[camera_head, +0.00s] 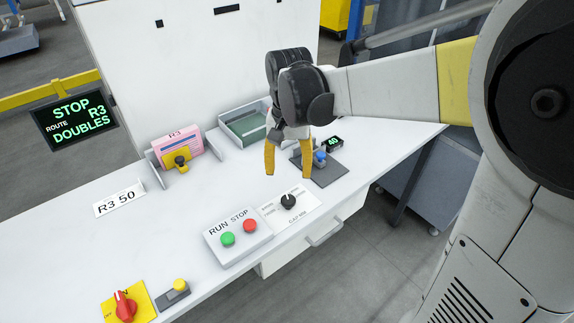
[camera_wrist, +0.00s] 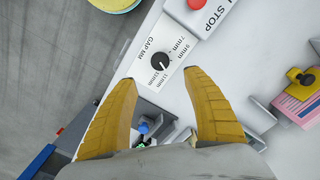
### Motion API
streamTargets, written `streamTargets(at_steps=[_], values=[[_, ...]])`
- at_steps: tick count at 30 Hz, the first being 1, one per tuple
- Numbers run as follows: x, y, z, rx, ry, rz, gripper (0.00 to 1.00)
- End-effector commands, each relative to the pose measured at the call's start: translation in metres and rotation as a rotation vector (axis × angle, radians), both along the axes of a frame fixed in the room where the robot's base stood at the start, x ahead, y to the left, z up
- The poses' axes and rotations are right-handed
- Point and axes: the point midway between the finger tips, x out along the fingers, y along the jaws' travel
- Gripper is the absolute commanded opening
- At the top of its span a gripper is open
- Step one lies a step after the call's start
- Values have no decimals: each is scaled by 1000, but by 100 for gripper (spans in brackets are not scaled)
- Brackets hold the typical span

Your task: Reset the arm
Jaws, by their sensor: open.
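My gripper (camera_head: 287,172) has two yellow fingers spread apart with nothing between them. It hangs above the white worktop, pointing down, behind the gap dial (camera_head: 288,201) in the head view. In the wrist view the fingers (camera_wrist: 165,95) frame the area near the gap dial (camera_wrist: 160,60), a black knob on a white plate marked in mm. The arm reaches in from the right side of the head view. A blue knob (camera_head: 320,158) on a dark plate stands just right of the fingers; it also shows between them in the wrist view (camera_wrist: 143,127).
The RUN/STOP box (camera_head: 238,238) has a green and a red button. A red rotary switch (camera_head: 124,307) is at the front left. A pink R3 stack (camera_head: 180,145) with a yellow clamp and a grey tray (camera_head: 243,124) stand behind. A sign (camera_head: 74,119) reads STOP R3 DOUBLES.

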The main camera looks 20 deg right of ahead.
Motion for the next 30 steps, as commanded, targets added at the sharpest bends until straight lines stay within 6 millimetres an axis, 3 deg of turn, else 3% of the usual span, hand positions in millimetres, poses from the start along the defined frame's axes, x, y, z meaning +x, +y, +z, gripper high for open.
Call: streamTargets(at_steps=[17, 22, 30], values=[[-3, 0, 6, 0, -10, 8, 59], [-27, 0, 23, -4, -105, 79, 59], [-89, 0, 44, -56, -383, 287, 59]])
